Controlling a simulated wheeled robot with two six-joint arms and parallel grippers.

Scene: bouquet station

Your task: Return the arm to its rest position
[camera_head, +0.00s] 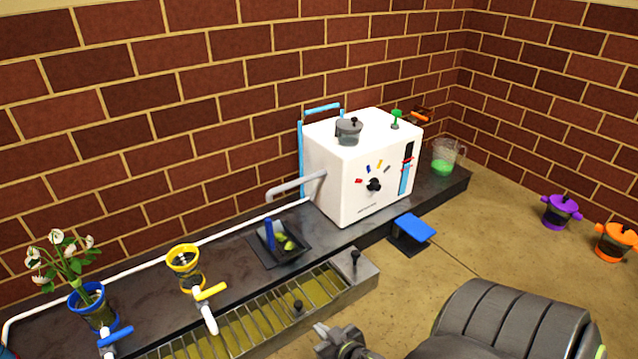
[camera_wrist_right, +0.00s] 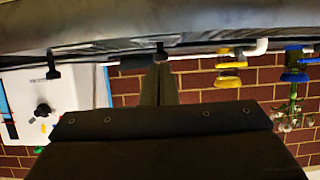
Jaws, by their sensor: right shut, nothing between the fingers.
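My right gripper (camera_head: 338,340) shows at the bottom centre of the head view, in front of the slatted drain tray. It is shut and empty, apart from everything around it. In the right wrist view the shut fingers (camera_wrist_right: 158,85) show in the middle, above my dark gripper body, and the scene appears upside down. Part of my dark arm fills the lower right of the head view. My left gripper is not in view.
A white machine (camera_head: 350,185) stands on the dark counter (camera_head: 225,275). A yellow-rimmed cup (camera_head: 185,262), a blue-rimmed vase (camera_head: 92,305) with white flowers, and a drain tray (camera_head: 335,283) are left of it. A blue pedal (camera_head: 414,228) and purple (camera_head: 561,212) and orange (camera_head: 614,243) pots are right.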

